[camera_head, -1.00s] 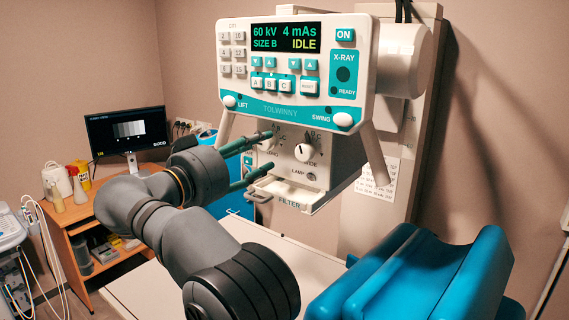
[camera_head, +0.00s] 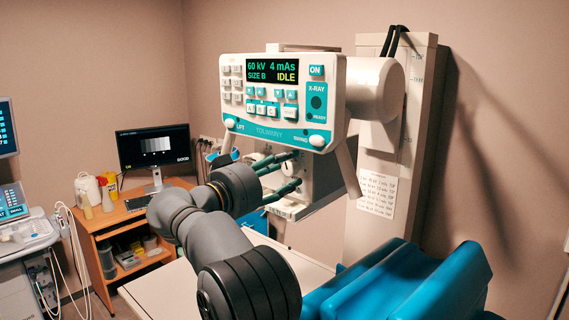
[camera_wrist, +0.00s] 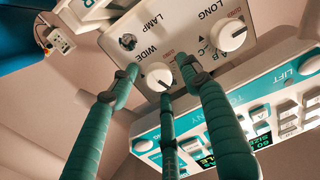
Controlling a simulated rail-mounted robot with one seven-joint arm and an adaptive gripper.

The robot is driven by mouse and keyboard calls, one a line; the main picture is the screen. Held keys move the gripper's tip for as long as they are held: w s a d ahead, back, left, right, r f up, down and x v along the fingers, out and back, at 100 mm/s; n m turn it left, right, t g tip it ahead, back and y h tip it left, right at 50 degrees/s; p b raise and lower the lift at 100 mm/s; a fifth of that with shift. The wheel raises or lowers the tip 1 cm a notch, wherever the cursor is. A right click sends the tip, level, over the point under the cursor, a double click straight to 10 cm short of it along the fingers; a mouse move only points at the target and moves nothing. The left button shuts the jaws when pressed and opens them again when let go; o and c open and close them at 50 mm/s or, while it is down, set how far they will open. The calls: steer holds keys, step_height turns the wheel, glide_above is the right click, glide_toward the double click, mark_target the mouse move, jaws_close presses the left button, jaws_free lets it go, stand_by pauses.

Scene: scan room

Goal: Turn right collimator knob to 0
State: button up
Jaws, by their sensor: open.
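The right collimator knob (camera_wrist: 160,76), a white dial by the WIDE label, shows in the wrist view between my fingertips. It carries a dark pointer mark whose setting I cannot read. In the head view my fingers hide it. The LONG knob (camera_wrist: 232,36) is to its right in the wrist view. My gripper (camera_head: 297,170) is open in front of the collimator face (camera_head: 310,190) in the head view. In the wrist view its dark green fingers (camera_wrist: 160,82) spread around the WIDE knob; I cannot tell whether they touch it.
The control panel (camera_head: 278,130), reading IDLE, hangs just above the gripper. A LAMP button (camera_wrist: 127,41) is near the knob. The blue cushion (camera_head: 420,285) is below right, and the desk with its monitor (camera_head: 153,146) stands at left.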

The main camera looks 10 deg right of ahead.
steer(key=shift+w+d, duration=0.1)
steer(key=shift+w, duration=0.05)
steer(key=shift+s+r, duration=0.1)
steer(key=shift+s, duration=0.15)
steer(key=shift+w, duration=0.1)
steer(key=c, duration=1.1)
